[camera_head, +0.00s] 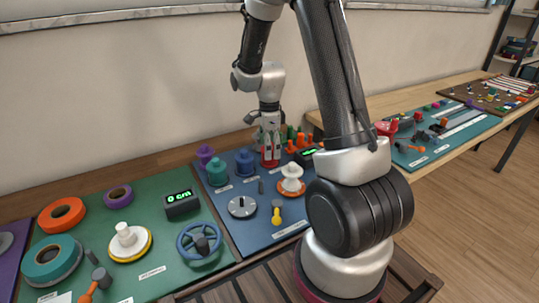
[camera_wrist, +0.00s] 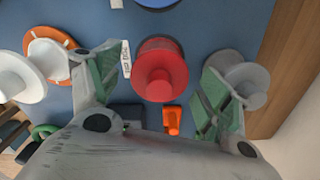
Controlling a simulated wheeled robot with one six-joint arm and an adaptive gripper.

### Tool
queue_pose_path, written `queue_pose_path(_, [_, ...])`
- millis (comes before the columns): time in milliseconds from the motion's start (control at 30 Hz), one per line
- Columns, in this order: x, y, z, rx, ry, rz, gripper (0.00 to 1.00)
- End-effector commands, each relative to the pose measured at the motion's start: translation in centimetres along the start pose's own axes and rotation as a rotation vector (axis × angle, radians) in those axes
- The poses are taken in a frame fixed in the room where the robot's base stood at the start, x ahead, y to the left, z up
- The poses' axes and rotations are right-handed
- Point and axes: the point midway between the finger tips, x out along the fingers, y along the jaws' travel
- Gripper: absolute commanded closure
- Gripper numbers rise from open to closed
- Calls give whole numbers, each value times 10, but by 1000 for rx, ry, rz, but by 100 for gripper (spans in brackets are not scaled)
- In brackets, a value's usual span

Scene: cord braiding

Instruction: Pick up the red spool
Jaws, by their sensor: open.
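The red spool (camera_wrist: 160,70) stands on the blue mat (camera_wrist: 205,28) in the wrist view, seen from above with its round knob towards the camera. My gripper (camera_wrist: 158,88) is open, with one green-padded finger on each side of the spool and a visible gap on both sides. In the head view the red spool (camera_head: 270,158) shows between the fingers of my gripper (camera_head: 270,146), near the back of the blue mat. The fingers partly hide it there.
A blue spool (camera_head: 245,162) and a teal spool (camera_head: 217,172) stand to the left. A white spool on an orange base (camera_head: 291,184) stands in front. A grey spool (camera_wrist: 246,80) is close beside the right finger in the wrist view. An orange piece (camera_wrist: 172,118) lies near the red spool.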

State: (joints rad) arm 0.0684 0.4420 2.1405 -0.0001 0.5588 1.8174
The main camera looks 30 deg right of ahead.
Motion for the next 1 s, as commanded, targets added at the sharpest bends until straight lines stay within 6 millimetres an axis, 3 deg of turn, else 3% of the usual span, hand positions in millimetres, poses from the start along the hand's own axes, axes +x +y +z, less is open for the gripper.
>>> queue_pose_path(167, [0,0,0,0,0,0,22])
queue_pose_path(400, [0,0,0,-1,0,0,65])
queue_pose_path(433, [0,0,0,-1,0,0,68])
queue_pose_path(767, [-5,0,0,-1,0,-1,68])
queue_pose_path(1000, [-49,-1,0,-1,-1,-6,68])
